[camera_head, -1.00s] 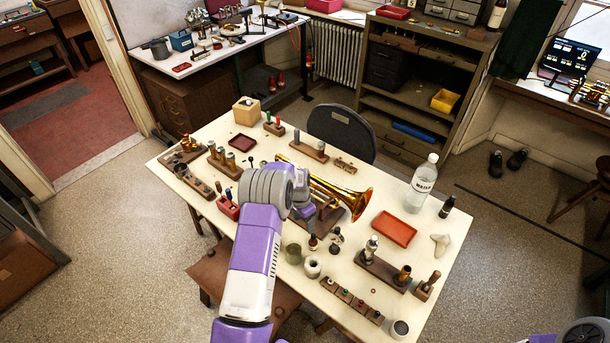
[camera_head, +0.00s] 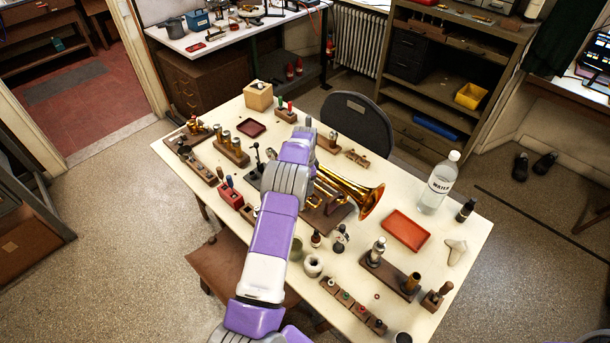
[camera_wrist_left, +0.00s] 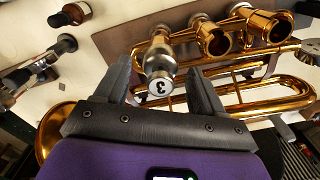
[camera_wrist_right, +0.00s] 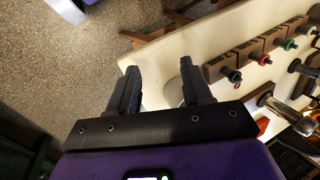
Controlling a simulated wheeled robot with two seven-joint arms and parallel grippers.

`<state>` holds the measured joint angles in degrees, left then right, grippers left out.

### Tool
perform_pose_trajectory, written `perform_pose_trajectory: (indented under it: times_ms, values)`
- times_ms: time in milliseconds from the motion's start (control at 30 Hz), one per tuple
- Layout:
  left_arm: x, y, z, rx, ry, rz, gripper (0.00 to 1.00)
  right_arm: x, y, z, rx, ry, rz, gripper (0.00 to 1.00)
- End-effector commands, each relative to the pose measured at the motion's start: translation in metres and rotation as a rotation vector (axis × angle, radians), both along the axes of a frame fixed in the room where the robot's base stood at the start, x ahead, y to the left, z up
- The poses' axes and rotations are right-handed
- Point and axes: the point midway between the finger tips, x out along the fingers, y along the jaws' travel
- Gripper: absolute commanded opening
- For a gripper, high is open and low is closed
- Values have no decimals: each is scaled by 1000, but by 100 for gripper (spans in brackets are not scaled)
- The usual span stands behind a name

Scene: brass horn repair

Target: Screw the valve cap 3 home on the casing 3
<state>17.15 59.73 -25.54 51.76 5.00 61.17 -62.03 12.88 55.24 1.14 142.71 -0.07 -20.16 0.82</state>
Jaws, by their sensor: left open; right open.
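The trumpet (camera_head: 350,190) lies on the dark mat in the middle of the bench. In the left wrist view its gold tubing (camera_wrist_left: 262,100) runs behind my left gripper (camera_wrist_left: 160,72). That gripper is open, with one finger on each side of a silver valve cap marked 3 (camera_wrist_left: 160,86). The cap's top faces the camera, in line with a casing; whether its thread is engaged is hidden. Two open gold casings (camera_wrist_left: 214,40) stand to its right. In the head view my left arm hides its own fingers. My right gripper (camera_wrist_right: 157,85) is open and empty near the bench edge.
A row of small blocks with coloured parts (camera_head: 352,302) lies along the front edge. A red tray (camera_head: 407,230), a water bottle (camera_head: 438,185) and a bottle with a dark cap (camera_wrist_left: 74,13) stand on the bench. Wooden racks (camera_head: 230,150) stand at the left.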

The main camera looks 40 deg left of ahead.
Motion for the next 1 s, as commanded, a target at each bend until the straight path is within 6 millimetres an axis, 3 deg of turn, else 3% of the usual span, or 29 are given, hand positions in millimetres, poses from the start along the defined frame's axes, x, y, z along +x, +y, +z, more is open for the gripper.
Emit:
perform_pose_trajectory:
  times_ms: [400,767,800,1000]
  values:
    - [0,0,-10,1,-1,1,69,0,0,0,0,0,0,49]
    - [0,0,-10,1,-1,1,14,0,0,0,0,0,0,49]
    - [0,0,-10,1,-1,1,37,0,0,0,0,0,0,49]
    - [0,0,-10,1,-1,1,6,0,0,0,0,0,0,49]
